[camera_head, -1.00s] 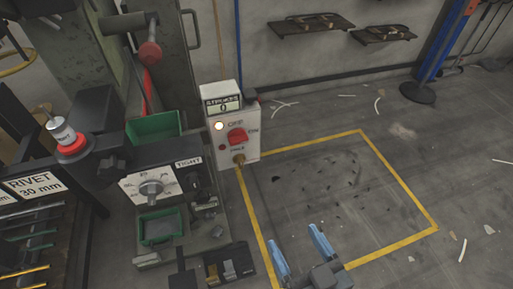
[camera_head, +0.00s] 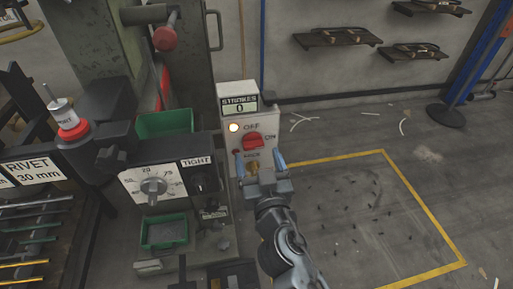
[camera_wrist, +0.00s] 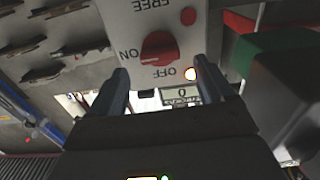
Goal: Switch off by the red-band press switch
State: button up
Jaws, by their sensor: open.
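A red stripe (camera_head: 161,80) shows on the press behind. My gripper (camera_head: 261,164) is open and empty, just below and in front of the knob. In the wrist view its fingers (camera_wrist: 160,76) point toward the box, apart from the knob.
A strokes counter (camera_head: 240,105) reading 0 tops the box. To the left are a dial panel (camera_head: 135,184) and green trays (camera_head: 165,123). The floor inside the yellow line (camera_head: 340,158) at right is free apart from small debris.

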aim_at(254, 147)
jog(key=shift+x, duration=2.05)
jog(key=c, duration=1)
jog(key=shift+c, duration=0.2)
